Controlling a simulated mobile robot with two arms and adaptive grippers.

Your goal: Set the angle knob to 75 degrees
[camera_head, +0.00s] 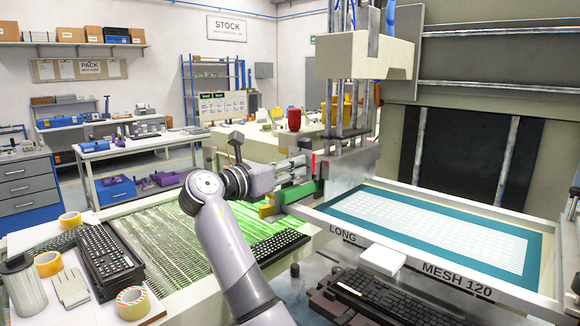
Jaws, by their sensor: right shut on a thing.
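My right gripper (296,166) reaches in from the lower middle on its grey-purple arm. It is at the left side of the print carriage, beside the metal plate (329,172) below the upright posts. It is shut on a small part there, which I take to be the angle knob. The knob is hidden by the fingers and wrist, and no degree marks can be read. A thin red edge and a green bar (297,192) show beside the fingers. My left gripper is not in view.
The mesh screen (405,197), with a teal border, lies right of the carriage. A black keyboard (380,297) sits in a fixture in front. Keyboards, tape rolls (133,303) and a jar (22,285) stand on the left worktop. A red object (294,119) stands behind the gripper.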

